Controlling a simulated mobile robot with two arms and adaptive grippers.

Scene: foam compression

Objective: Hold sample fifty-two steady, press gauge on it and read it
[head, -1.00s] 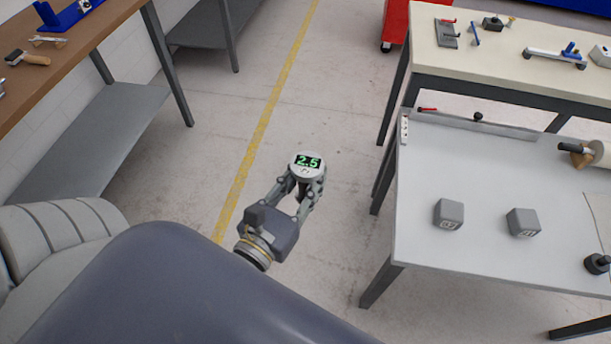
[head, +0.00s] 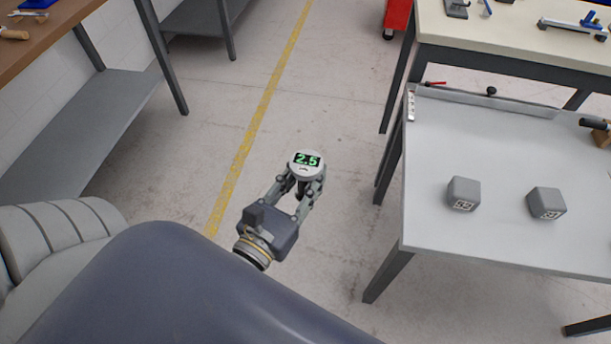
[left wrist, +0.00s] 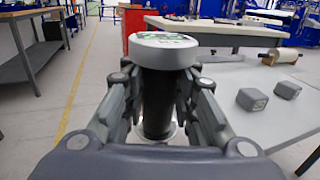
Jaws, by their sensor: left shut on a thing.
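My left gripper (head: 291,196) is shut on the gauge (head: 306,162), a round pale head whose dark display reads 2.5 in green. It holds the gauge over the open floor, left of the grey table and apart from the samples. In the left wrist view, the gauge (left wrist: 165,42) stands upright with its black shaft between the fingers. Two grey foam cubes sit on the table: a left cube (head: 464,191) and a right cube (head: 546,200). Each has a white number label, too small to read surely, so I cannot tell which is fifty-two. My right gripper is not in view.
The grey table (head: 430,225) has a raised back strip with small items. A cream-topped bench (head: 470,40) stands behind it, a red cabinet (head: 398,15) farther back. A brown workbench (head: 50,40) is at the left. The floor between is clear.

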